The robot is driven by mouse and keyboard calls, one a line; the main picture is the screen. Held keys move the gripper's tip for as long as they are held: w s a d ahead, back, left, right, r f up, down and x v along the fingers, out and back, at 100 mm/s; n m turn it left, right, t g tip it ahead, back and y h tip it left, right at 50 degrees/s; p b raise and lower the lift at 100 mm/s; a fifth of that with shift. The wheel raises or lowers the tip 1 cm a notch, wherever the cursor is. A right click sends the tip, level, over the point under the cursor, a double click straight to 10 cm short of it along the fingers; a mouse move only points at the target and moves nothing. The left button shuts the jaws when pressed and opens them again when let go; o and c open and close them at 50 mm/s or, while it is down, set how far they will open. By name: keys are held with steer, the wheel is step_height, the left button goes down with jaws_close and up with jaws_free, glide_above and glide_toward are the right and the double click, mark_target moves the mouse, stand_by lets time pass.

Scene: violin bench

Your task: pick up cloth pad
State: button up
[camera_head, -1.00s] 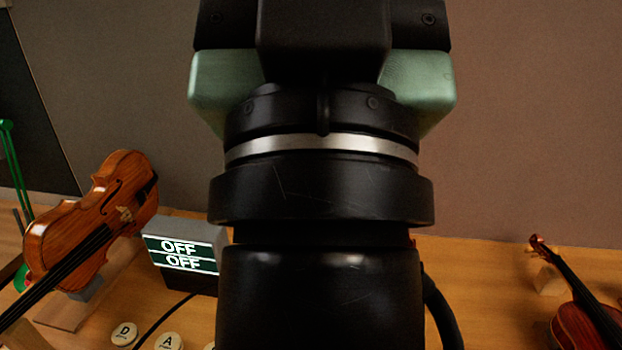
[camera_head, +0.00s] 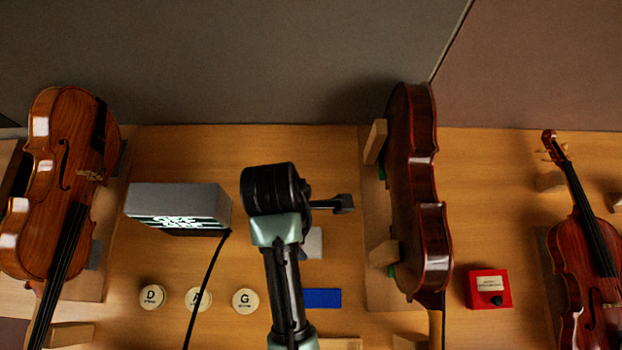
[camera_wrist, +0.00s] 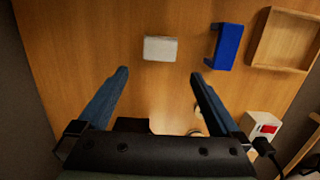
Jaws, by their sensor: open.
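The cloth pad appears to be the small pale grey rectangle (camera_wrist: 160,49) lying on the wooden bench in the wrist view. In the head view it shows partly behind my arm's end (camera_head: 315,243). My gripper (camera_wrist: 160,73) is open, with its two dark blue fingers apart and nothing between them. In the wrist view the pad lies just beyond the fingertips, between their lines, and no finger touches it. In the head view my arm's end is above the bench, and the fingers are not clear there.
Lettered discs (camera_head: 245,301) and a grey display box (camera_head: 180,200) are left. A violin on edge (camera_head: 410,190) stands close on the right, beyond which is a red box (camera_head: 488,288).

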glide_above(311, 241)
steer(key=f, duration=0.4)
steer(key=a+f, duration=0.1)
steer(key=f, duration=0.1)
steer(key=shift+s, duration=0.25)
steer(key=shift+w+d+f+p, duration=0.1)
steer(key=shift+d+f+p, duration=0.1)
steer(key=shift+f, duration=0.8)
steer(key=shift+w+d+f+p, duration=0.1)
steer(key=shift+d+f+p, duration=0.05)
steer(key=shift+f, duration=0.9)
steer(key=shift+w+d+f+p, duration=0.1)
steer(key=shift+d+f+p, duration=0.1)
steer(key=shift+f, duration=0.8)
steer(key=shift+s, duration=0.1)
steer(key=shift+c, duration=0.3)
steer(key=c, duration=1.2)
steer(key=shift+o, duration=0.2)
step_height(311, 241, up, 10)
steer(key=shift+r, duration=0.1)
